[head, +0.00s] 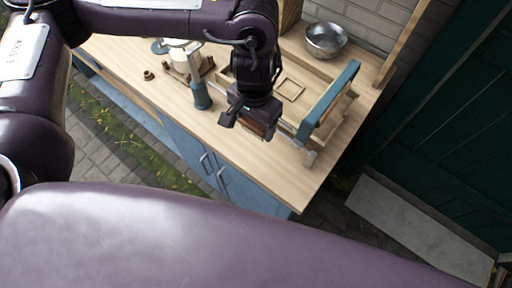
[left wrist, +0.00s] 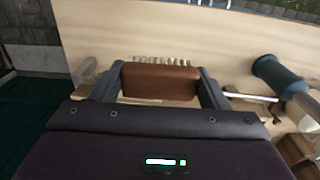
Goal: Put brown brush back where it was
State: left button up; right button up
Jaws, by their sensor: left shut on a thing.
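The brown brush (left wrist: 160,80) has a brown block back and pale bristles (left wrist: 158,60). It sits between the two fingers of my left gripper (left wrist: 160,88) in the left wrist view, and the gripper is shut on it. In the head view my left gripper (head: 250,121) is over the front part of the wooden counter (head: 225,125), and a brown bit of the brush (head: 259,129) shows at the fingers. I cannot tell whether the brush touches the counter. My right gripper is not in view.
A wooden rack with a blue bar (head: 328,100) stands right of the gripper. A small square frame (head: 290,89) lies behind it. A metal bowl (head: 326,40) is at the back. A blue cylinder (head: 202,96) and a white vessel (head: 181,54) stand to the left.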

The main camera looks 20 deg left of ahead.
pick_arm(q)
jog(key=b, duration=0.1)
send_over(256, 155)
notch_tip(256, 155, down, 8)
jog(key=shift+f, duration=0.7)
notch_tip(256, 155, down, 3)
jog(key=shift+f+b, duration=0.15)
jog(key=shift+b, duration=0.6)
jog(key=shift+f, duration=0.15)
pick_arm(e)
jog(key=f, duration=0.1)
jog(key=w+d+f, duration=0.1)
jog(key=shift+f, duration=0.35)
pick_arm(q)
jog(key=o, duration=1)
jog(key=shift+f, duration=0.1)
jog(key=shift+c, duration=0.2)
jog(key=shift+o, duration=0.3)
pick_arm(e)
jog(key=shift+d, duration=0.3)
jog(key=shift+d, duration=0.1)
